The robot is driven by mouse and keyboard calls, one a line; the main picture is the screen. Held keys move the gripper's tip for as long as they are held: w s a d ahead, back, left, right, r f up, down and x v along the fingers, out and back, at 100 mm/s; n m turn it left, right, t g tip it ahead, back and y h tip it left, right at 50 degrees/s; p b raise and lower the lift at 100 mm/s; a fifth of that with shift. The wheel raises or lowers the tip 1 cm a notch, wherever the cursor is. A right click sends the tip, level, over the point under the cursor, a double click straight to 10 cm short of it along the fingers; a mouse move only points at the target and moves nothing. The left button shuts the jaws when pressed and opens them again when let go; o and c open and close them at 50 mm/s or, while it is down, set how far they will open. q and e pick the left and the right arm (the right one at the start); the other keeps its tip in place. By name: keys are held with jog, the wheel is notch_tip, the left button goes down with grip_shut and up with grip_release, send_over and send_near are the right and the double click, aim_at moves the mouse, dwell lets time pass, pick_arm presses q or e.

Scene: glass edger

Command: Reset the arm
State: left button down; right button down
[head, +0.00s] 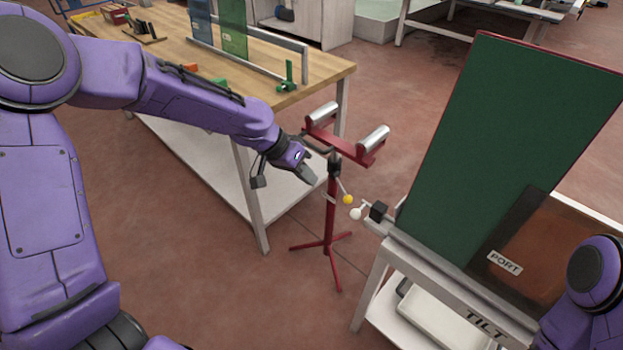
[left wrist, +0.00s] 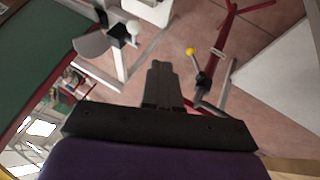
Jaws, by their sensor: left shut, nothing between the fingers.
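My left arm reaches in from the left in the head view. Its gripper (head: 309,175) hangs in the air just left of the red roller stand (head: 331,215), holding nothing. In the left wrist view the gripper's fingers (left wrist: 160,70) are together. A yellow knob (head: 347,199) on the stand and a white knob (head: 355,214) on the tilt table show to the right of the gripper. The yellow knob (left wrist: 190,51) and white knob (left wrist: 133,27) also show in the left wrist view, apart from the fingers. My right gripper is out of view; only part of that arm shows at the lower right.
A wooden workbench (head: 325,70) with upright panels stands behind my left arm. The tilt table (head: 440,270) at the right carries a large dark green panel (head: 510,130) and a brown plate marked PORT (head: 550,240). Open floor (head: 210,270) lies in front of the bench.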

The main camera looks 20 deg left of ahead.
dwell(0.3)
pick_arm(q)
jog(key=w+a+f+n+t+y, duration=0.3)
jog(key=a+f+n+t+y, duration=0.1)
jog(key=n, duration=0.3)
jog(key=s+a+f+n+y, duration=0.35)
jog(key=s+f, duration=0.45)
jog(key=f, duration=0.3)
jog(key=s+f+g, duration=0.1)
jog(key=s+f, duration=0.3)
jog(key=s, duration=0.4)
jog(key=s+f+g+y, duration=0.1)
jog(key=s+f, duration=0.3)
jog(key=s, duration=0.5)
jog(key=s+a+f+g, duration=0.1)
jog(key=s+f, duration=0.3)
jog(key=s, duration=0.5)
jog(key=shift+s+f+m+g+y, duration=0.25)
jog(key=shift+f+m+g+y, duration=0.15)
jog(key=shift+g, duration=0.2)
